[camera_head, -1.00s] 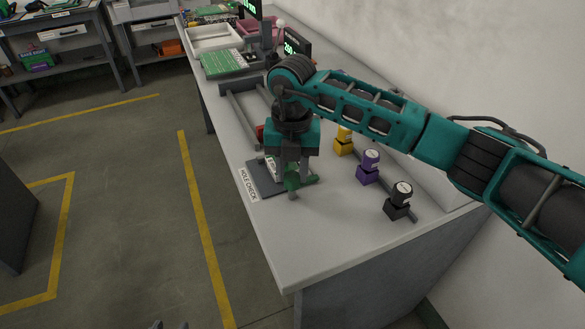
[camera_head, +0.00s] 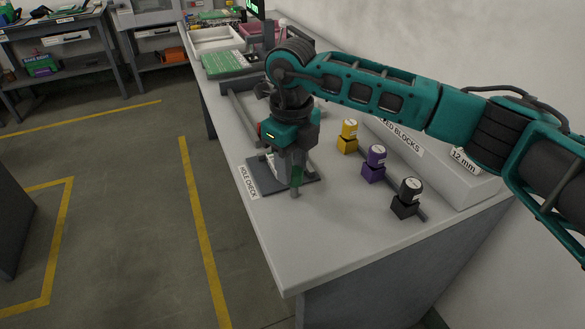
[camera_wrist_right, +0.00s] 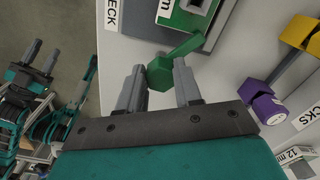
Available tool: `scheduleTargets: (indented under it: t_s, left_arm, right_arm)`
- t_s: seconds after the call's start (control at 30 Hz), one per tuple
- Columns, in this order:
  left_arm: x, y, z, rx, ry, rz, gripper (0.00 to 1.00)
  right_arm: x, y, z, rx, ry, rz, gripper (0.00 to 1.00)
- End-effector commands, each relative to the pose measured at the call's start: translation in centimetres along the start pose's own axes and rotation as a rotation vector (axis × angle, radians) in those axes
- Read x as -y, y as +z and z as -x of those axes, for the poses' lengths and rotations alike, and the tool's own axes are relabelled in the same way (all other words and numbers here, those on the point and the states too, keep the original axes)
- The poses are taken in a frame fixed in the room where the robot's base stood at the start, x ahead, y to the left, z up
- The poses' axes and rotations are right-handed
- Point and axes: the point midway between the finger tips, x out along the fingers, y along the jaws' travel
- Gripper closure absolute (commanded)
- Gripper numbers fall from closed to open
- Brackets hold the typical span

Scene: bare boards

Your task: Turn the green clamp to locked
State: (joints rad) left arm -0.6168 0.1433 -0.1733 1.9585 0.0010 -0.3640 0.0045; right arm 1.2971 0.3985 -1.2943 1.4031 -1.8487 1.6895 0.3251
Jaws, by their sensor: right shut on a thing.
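The green clamp (camera_head: 297,176) stands at the front of the dark hole-check plate (camera_head: 263,187) on the bench. In the right wrist view its green six-sided knob (camera_wrist_right: 160,73) sits between the fingertips, and its green lever (camera_wrist_right: 187,46) runs up and right towards the green-framed block on the plate. My right gripper (camera_head: 293,172) points down and is shut on the clamp; it hides much of it in the head view. My left gripper (camera_wrist_right: 42,55) shows at the left of the right wrist view, its two fingers apart and empty, away from the bench.
Yellow (camera_head: 348,136), purple (camera_head: 374,163) and black (camera_head: 406,198) capped blocks stand along a rail right of the plate. A label block marked 12 mm (camera_head: 466,160) lies behind them. A green board (camera_head: 224,63) and white tray (camera_head: 214,38) are farther back. The bench front is clear.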

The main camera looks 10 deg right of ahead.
Motion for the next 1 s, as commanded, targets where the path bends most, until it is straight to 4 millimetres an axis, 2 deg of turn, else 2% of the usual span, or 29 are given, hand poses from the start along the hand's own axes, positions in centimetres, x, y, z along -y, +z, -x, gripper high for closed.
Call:
scheduleTargets:
  t_s: [0.5, 0.73, 1.0]
  left_arm:
    - [-0.78, 0.13, -0.94, -0.008, 0.021, 0.007, 0.57]
    - [-1.0, 0.2, -1.18, -0.01, 0.027, 0.008, 0.57]
    - [-1.19, 0.08, -1.26, -0.013, 0.032, 0.007, 0.57]
  right_arm:
    - [-0.23, -0.03, -0.05, 0.002, -0.001, 0.442, 0.96]
    - [-0.3, -0.04, 0.06, 0.003, -0.002, 0.561, 0.96]
    - [-0.36, -0.07, 0.11, 0.003, -0.001, 0.621, 0.96]
